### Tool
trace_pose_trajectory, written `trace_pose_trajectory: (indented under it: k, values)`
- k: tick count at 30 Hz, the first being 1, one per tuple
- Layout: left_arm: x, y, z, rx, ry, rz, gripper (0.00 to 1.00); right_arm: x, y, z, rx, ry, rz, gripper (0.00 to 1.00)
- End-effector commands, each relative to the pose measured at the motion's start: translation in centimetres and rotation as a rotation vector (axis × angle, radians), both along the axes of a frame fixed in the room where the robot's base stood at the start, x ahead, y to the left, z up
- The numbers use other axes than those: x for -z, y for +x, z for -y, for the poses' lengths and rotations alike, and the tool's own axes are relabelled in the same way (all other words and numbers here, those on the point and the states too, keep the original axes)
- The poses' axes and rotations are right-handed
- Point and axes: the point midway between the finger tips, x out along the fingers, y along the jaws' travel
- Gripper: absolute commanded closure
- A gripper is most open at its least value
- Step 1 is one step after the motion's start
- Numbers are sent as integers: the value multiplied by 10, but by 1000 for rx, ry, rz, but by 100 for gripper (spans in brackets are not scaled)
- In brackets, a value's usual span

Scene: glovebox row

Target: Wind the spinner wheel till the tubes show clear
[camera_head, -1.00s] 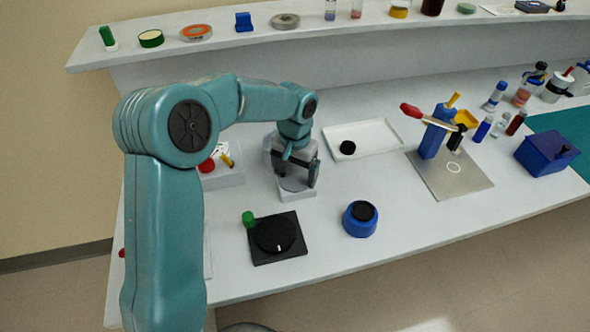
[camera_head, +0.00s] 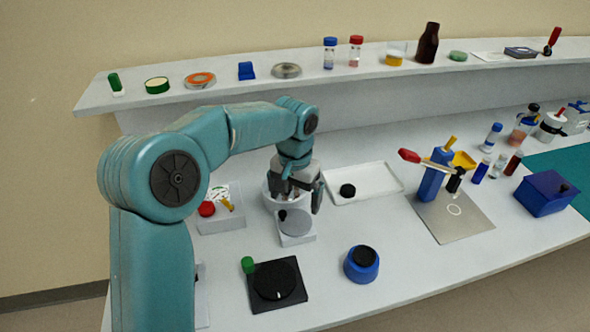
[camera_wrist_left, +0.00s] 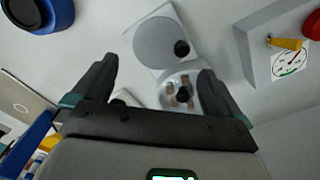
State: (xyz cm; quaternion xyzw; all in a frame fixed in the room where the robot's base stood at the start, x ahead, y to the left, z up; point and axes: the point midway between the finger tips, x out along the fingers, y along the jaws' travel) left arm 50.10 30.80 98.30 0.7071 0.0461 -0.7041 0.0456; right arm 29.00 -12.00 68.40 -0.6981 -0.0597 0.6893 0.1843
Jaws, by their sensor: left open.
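The spinner has a flat grey wheel (camera_head: 295,223) with a black knob (camera_head: 282,215) on a white base. Behind it is a round pale bowl (camera_head: 270,197), partly hidden by my left gripper. In the left wrist view the wheel (camera_wrist_left: 158,44) has its knob (camera_wrist_left: 181,48) at the right, beside a rotor (camera_wrist_left: 180,92) holding brownish tubes (camera_wrist_left: 170,101). My left gripper (camera_head: 300,198) is open and empty, above the spinner. In the left wrist view its fingers (camera_wrist_left: 158,72) are spread wide, the right one overlapping the rotor's edge. My right gripper is out of view.
A gauge box (camera_head: 222,219) with a red knob stands left of the spinner. A black turntable (camera_head: 277,283) with a green knob and a blue round pot (camera_head: 361,264) stand in front. A white tray (camera_head: 372,181) lies right; a blue post (camera_head: 431,182) stands beyond.

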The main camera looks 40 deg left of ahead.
Motion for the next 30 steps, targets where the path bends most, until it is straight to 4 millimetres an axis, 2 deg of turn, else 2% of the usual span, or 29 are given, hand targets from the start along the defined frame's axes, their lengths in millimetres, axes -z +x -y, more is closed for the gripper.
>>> trace_pose_trajectory:
  k: [1,6,12,17,30]
  values:
    - [-16,1,0,1,0,7,0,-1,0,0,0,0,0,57]
    - [-58,1,1,1,-1,5,0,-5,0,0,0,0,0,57]
    - [-87,0,0,0,-1,3,0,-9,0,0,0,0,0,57]
    - [-95,0,0,1,-1,2,0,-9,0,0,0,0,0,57]
    - [-93,4,0,12,0,23,0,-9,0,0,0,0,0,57]
